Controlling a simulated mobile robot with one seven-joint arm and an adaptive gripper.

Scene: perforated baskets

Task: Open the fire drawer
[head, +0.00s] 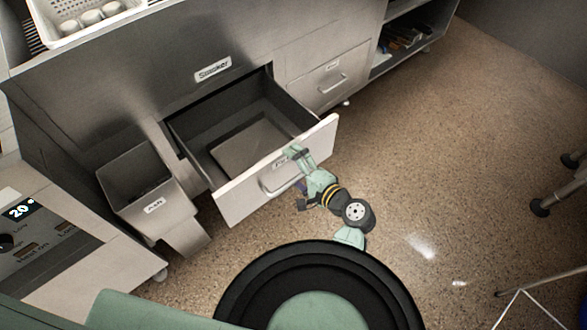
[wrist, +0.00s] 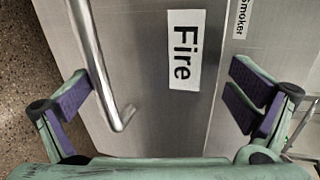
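The fire drawer stands pulled well out, its pale front (head: 236,204) away from the cabinet and its dark inside showing. Its bar handle (head: 272,192) also shows in the wrist view (wrist: 92,55), beside the Fire label (wrist: 183,50). My gripper (head: 298,156) is at the upper part of the drawer front, near the label and handle. In the wrist view my gripper (wrist: 160,98) has its fingers wide apart with nothing gripped between them. The left finger lies close beside the handle; I cannot tell whether it touches.
A closed drawer (head: 328,82) is right of the open one. A grey bin (head: 150,180) stands left of it. A white perforated basket (head: 85,32) with cups sits on the counter. A low shelf (head: 412,55) is at the upper right. Open floor (head: 450,160) lies to the right, with stool legs beyond.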

